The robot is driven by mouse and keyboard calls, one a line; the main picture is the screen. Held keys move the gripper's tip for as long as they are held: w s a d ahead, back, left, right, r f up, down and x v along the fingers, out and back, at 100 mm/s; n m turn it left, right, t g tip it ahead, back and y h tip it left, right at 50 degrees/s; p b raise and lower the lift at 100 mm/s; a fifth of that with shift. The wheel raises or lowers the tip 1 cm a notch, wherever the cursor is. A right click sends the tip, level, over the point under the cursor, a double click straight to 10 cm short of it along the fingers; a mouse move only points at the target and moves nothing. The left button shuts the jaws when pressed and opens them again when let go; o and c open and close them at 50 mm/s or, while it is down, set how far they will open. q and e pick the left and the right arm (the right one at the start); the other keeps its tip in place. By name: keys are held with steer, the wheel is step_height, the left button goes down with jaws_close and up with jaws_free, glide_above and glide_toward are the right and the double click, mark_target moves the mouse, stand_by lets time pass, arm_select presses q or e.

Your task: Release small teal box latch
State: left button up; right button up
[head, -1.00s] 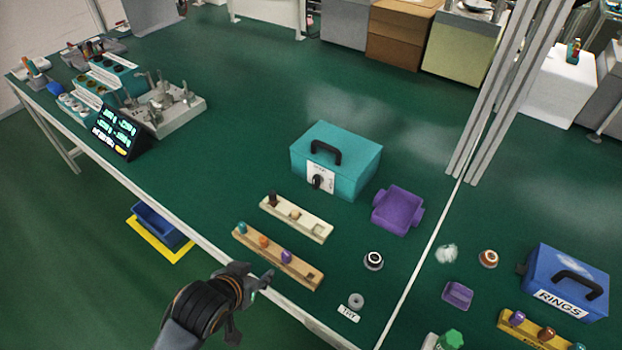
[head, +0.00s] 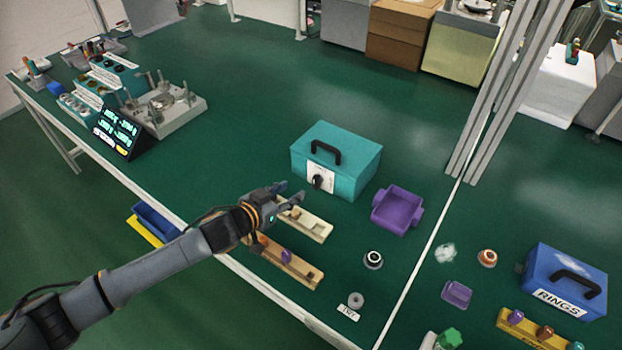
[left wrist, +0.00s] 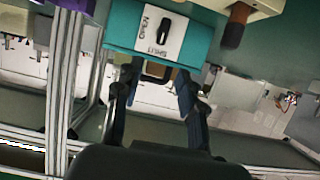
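The small teal box (head: 336,163) stands on the green bench with a black handle (head: 325,152) on its lid. On its front a white plate (head: 321,177) carries a black knob latch (head: 317,182). In the left wrist view the knob (left wrist: 163,31) is upright, with OPEN and SHUT lettering on the plate (left wrist: 150,40). My left gripper (head: 294,195) is open and empty, a short way in front of the box and apart from the latch. Its spread fingers also show in the left wrist view (left wrist: 158,80). My right gripper is in neither view.
A cream peg rail (head: 312,224) and a wooden peg rail (head: 295,268) lie under and beside my left gripper. A purple tray (head: 397,209) sits right of the box. A blue box labelled RINGS (head: 567,282) stands far right.

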mark_target(315, 178)
arm_select(q)
steer(key=x, duration=1.1)
steer(key=shift+s, duration=0.1)
jaws_close()
